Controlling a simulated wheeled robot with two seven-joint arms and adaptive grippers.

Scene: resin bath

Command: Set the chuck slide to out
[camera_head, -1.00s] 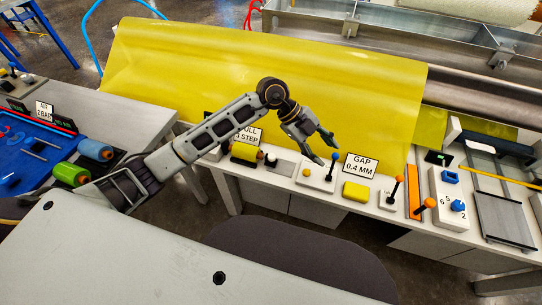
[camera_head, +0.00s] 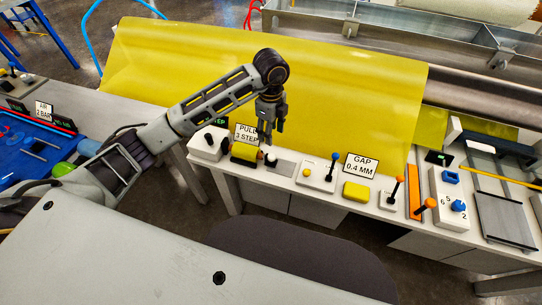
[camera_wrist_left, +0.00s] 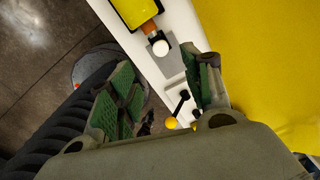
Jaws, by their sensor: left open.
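The chuck slide seems to be the short post with a pale round knob (camera_head: 270,160) on a grey plate (camera_head: 284,167), right of the small yellow roll (camera_head: 243,152). In the left wrist view the white knob (camera_wrist_left: 160,48) sits at the roll end of its grey plate (camera_wrist_left: 174,62), near the yellow roll (camera_wrist_left: 137,10). My left gripper (camera_head: 270,132) points down, open and empty, just above the knob in the head view. In the left wrist view its green-padded fingers (camera_wrist_left: 163,92) are spread apart, and the knob lies beyond them. My right gripper is not in view.
A blue-knobbed lever (camera_head: 334,157) stands right of the slide, with a yellow block (camera_head: 356,192) and orange-knobbed levers (camera_head: 398,182) further right. The "PULL" sign (camera_head: 246,133) stands close behind the roll. A yellow sheet (camera_head: 350,100) hangs behind the bench. A black-knobbed box (camera_head: 208,145) is left.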

